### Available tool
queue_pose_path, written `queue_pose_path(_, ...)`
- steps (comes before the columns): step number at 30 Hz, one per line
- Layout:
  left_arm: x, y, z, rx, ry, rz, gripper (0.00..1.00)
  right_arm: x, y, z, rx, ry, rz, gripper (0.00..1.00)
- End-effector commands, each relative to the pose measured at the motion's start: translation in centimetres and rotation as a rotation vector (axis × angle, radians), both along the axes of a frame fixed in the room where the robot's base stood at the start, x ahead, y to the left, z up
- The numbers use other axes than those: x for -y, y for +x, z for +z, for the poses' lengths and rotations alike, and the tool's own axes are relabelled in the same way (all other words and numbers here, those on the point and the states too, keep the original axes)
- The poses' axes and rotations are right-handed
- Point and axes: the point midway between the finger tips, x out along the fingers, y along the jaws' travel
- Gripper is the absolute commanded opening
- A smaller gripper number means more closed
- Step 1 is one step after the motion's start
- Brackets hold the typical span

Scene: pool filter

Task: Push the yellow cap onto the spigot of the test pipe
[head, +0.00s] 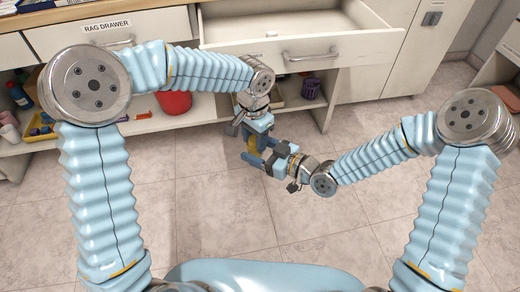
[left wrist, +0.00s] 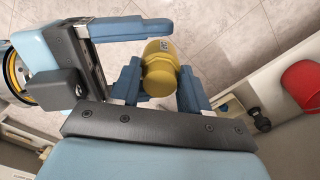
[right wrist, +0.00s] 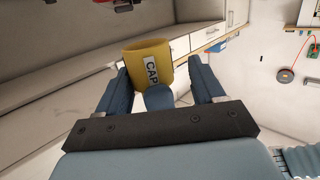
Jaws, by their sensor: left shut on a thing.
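A yellow cap (right wrist: 148,70) with a white "CAP" label shows in the right wrist view, its open mouth facing up in the picture. It also shows in the left wrist view (left wrist: 160,72), between the blue fingers of my left gripper (left wrist: 160,92), which is shut on it. In the head view the cap (head: 252,144) is small and partly hidden between both grippers. My right gripper (right wrist: 160,85) is open, its fingers either side of the cap; a blue left fingertip lies in front of the cap there. The test pipe and its spigot do not show clearly in any view.
An open, empty drawer (head: 290,25) juts out behind my grippers, beside the rag drawer (head: 105,32). A red bucket (head: 174,102) and a purple basket (head: 310,88) stand on the low shelf. The tiled floor (head: 215,225) below my arms is clear.

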Motion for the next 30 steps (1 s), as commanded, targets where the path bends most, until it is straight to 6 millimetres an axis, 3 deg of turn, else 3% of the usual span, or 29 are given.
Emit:
queue_pose_path(1,0.0,0.0,0.0,0.001,-0.001,0.000,0.09,0.0,0.0,0.0,0.000,0.000,0.001,0.58)
queue_pose_path(9,0.0,0.2,0.1,0.006,-0.002,0.001,0.09,-0.2,-0.3,0.1,0.000,0.001,0.008,0.19)
queue_pose_path(11,0.0,0.2,0.1,0.008,-0.003,0.001,0.10,-0.2,-0.3,0.1,0.000,0.001,0.010,0.19)
queue_pose_path(12,0.0,0.3,0.1,0.009,-0.004,0.001,0.51,-0.2,-0.4,0.1,0.000,0.001,0.011,0.19)
queue_pose_path(17,0.1,0.2,0.1,0.007,-0.004,0.001,0.75,-0.2,-0.3,0.0,0.000,0.001,0.009,0.13)
queue_pose_path(26,0.0,0.1,0.3,0.004,-0.002,0.000,0.76,-0.1,-0.1,0.0,0.000,0.001,0.003,0.13)
queue_pose_path(30,0.0,0.1,2.2,0.006,-0.002,0.001,0.76,0.0,-0.1,0.0,0.000,0.001,0.002,0.13)
